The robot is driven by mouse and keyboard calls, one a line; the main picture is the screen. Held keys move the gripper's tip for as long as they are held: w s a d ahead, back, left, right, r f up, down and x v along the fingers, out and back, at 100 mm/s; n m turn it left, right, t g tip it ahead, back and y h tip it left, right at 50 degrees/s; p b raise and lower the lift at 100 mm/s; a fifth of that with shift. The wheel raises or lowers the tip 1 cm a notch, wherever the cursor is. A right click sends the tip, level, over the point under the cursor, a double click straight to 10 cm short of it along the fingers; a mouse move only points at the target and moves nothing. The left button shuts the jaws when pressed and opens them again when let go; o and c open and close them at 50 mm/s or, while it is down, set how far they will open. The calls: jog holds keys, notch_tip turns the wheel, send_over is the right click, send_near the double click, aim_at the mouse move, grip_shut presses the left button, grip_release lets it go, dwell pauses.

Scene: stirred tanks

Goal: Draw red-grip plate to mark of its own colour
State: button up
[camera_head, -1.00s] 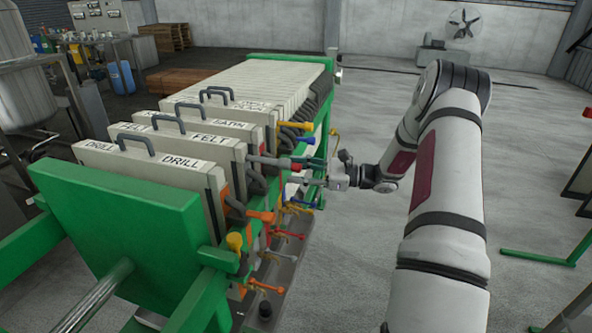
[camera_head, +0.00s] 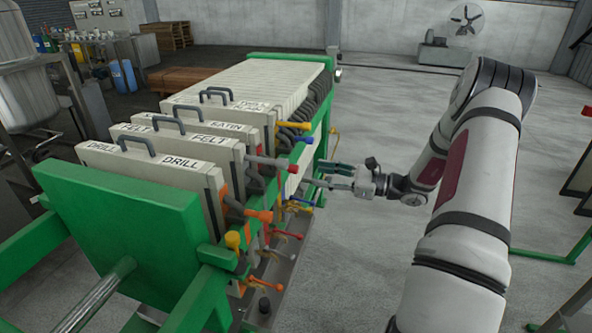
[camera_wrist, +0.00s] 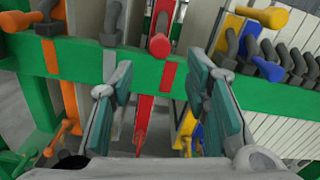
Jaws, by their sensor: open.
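Other plates stand close by, including DRILL (camera_head: 167,160) in front and SATIN (camera_head: 231,122) behind. An orange grip (camera_head: 262,215) and yellow grips (camera_head: 233,240) stick out nearby. Orange (camera_wrist: 49,56) and grey (camera_wrist: 109,62) marks are on the rail.

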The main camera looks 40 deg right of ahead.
aim_at(295, 170)
jog(key=x, duration=0.9)
jog(key=shift+s, duration=0.1)
jog(key=shift+c, duration=0.3)
grip_shut()
